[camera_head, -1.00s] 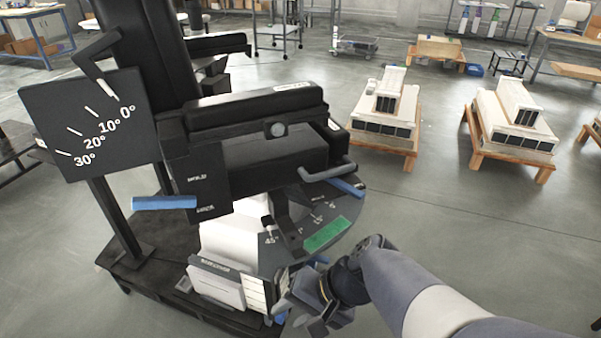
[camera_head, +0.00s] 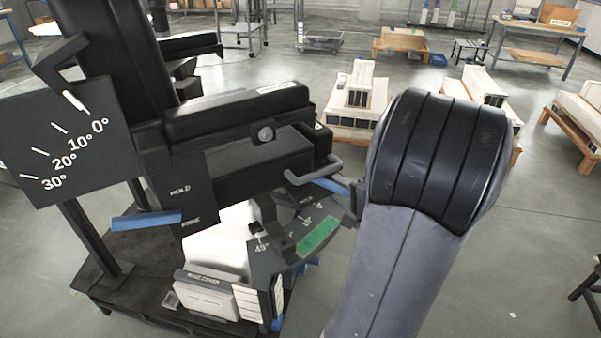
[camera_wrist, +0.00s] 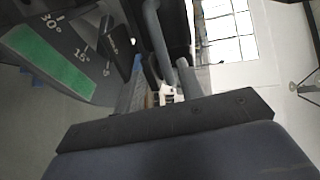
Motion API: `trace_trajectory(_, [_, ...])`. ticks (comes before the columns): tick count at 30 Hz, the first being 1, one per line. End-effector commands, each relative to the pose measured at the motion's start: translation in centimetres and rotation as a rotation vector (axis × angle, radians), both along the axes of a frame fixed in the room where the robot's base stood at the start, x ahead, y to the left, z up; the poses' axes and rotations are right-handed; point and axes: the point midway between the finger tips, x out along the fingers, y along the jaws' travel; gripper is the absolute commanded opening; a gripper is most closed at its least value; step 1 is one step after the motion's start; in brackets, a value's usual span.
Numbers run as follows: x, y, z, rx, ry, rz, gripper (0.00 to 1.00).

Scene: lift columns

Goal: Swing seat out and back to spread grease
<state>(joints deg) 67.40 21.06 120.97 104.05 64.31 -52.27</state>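The black padded seat (camera_head: 240,115) is on a dark column, left of centre in the head view. A grey bar handle with a blue part (camera_head: 318,177) sticks out at its right end. Below it is a dark angle plate with a green zone (camera_head: 318,237); the green zone also fills the upper left of the wrist view (camera_wrist: 45,50). A grey bar (camera_wrist: 158,45) crosses the upper middle there. My gripper is mostly hidden behind my raised arm, close to the handle's right end. Its fingers cannot be made out, and contact cannot be told.
A tilt scale board (camera_head: 68,135) with a pointer near 0° stands at left. A blue lever (camera_head: 147,220) sits beside a lettered plate. A labelled box (camera_head: 210,290) is on the black base. Wooden stands with pale models (camera_head: 355,100) are behind. Open floor lies at right.

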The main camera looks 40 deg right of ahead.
Motion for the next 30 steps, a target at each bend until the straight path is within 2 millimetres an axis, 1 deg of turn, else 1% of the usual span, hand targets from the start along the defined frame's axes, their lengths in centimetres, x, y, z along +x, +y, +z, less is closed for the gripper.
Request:
trace_trajectory(2, [0.1,-0.4,-0.1,-0.002,-0.004,-0.010,0.37])
trace_trajectory(5, [1.0,-0.4,-0.3,-0.002,-0.004,-0.007,0.37])
trace_trajectory(8, [2.5,-0.4,-0.6,-0.001,-0.004,-0.004,0.37])
trace_trajectory(15, [6.8,-0.7,-1.5,-0.001,-0.003,-0.003,0.37])
trace_trajectory(18, [8.3,-0.8,-1.8,-0.001,-0.003,-0.003,0.37])
trace_trajectory(21, [9.4,-1.0,-2.0,-0.001,-0.003,-0.005,0.37])
trace_trajectory(25, [10.2,-1.0,-2.2,0.000,-0.003,-0.007,0.37])
trace_trajectory(30, [10.4,-1.1,-2.2,-0.001,-0.003,-0.007,0.37])
